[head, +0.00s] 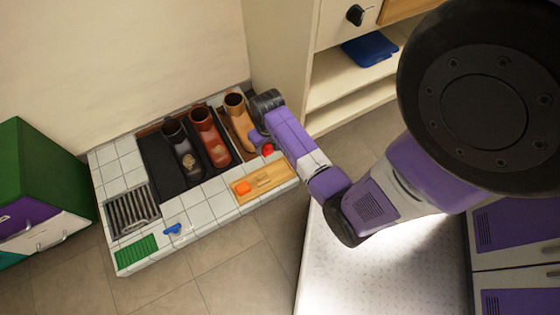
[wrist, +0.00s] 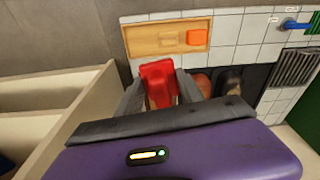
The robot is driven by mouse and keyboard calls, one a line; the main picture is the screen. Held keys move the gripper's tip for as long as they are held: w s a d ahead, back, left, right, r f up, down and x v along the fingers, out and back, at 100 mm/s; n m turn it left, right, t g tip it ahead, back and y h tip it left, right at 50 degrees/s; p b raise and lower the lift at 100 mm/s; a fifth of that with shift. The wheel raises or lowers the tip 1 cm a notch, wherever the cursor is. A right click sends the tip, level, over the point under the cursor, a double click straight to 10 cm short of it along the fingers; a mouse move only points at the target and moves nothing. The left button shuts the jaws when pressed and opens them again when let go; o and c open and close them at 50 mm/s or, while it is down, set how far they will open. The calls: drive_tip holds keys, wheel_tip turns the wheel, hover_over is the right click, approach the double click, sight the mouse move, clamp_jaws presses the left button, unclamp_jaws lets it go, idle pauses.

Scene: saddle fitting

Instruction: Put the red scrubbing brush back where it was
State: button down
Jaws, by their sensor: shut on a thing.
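The red scrubbing brush (wrist: 159,84) is between the two fingers of my gripper (wrist: 160,97) in the wrist view. My gripper is shut on it. In the head view only a small red part of the brush (head: 267,150) shows beside my gripper (head: 260,138), near the tan boot. A wooden tray (wrist: 140,50) lies just beyond the brush in the wrist view, and it also shows in the head view (head: 284,182). The tray holds an orange block (wrist: 197,37) at one end and a pale wooden piece or recess at its middle. The brush is apart from the tray in the picture.
Several boots, including a brown one (head: 208,136), stand on dark mats on a white tiled platform (head: 215,198). A metal grate (head: 132,210), a blue item (head: 173,229) and a green pad (head: 137,249) lie to the left. A pale shelf unit (head: 283,62) stands close behind my gripper.

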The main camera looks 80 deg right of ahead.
drive_tip(key=m+b, duration=0.1)
drive_tip(key=b, duration=0.2)
hover_over(280, 171)
wheel_tip(280, 171, down, 4)
drive_tip(key=shift+m, duration=0.3)
drive_tip(key=f+b, duration=0.3)
drive_tip(key=f, duration=0.3)
drive_tip(key=f+b, duration=0.4)
drive_tip(key=f, duration=0.3)
drive_tip(key=f+b, duration=0.3)
drive_tip(key=f, duration=0.3)
drive_tip(key=shift+s+f, duration=0.25)
drive_tip(key=shift+f, duration=0.15)
drive_tip(key=shift+f, duration=0.1)
drive_tip(key=c, duration=1)
unclamp_jaws()
drive_tip(key=shift+a, duration=0.1)
drive_tip(key=shift+c, duration=0.2)
